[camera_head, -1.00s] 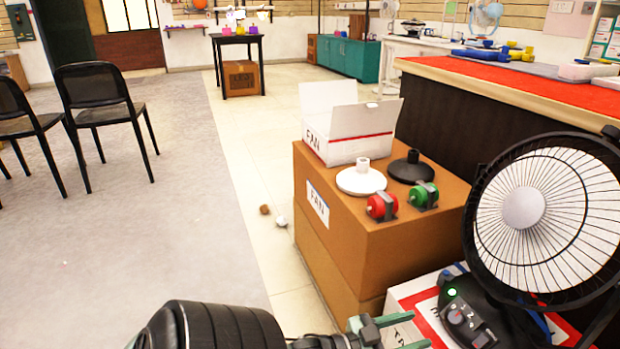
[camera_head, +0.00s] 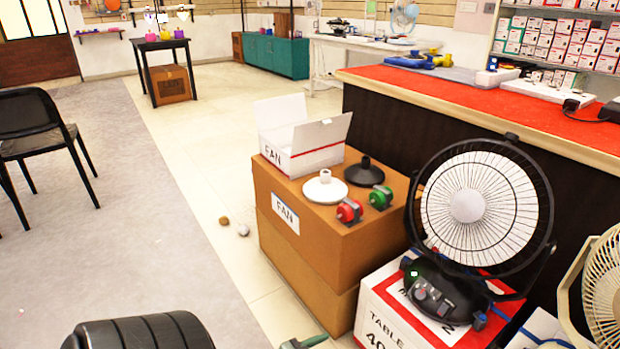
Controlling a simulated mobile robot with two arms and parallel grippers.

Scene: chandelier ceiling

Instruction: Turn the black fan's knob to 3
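The black fan (camera_head: 480,210) has a white-looking round grille and stands on a white and red box at the right. Its dark base (camera_head: 450,290) faces me, with a small pale green light at its back left. The knob (camera_head: 420,293) is on the front left of the base; its pointer and setting are too small to read. My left arm enters at the bottom left, and a green sliver of my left gripper (camera_head: 304,343) shows at the bottom edge, left of and apart from the fan. Its fingers are mostly cut off. My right gripper is not in view.
The white and red box (camera_head: 385,322) supports the fan. Left of it, a cardboard box (camera_head: 310,265) holds an open white carton, white and black stands, and red and green motors. A cream fan (camera_head: 605,285) is close on the right. A red-topped counter (camera_head: 480,95) stands behind.

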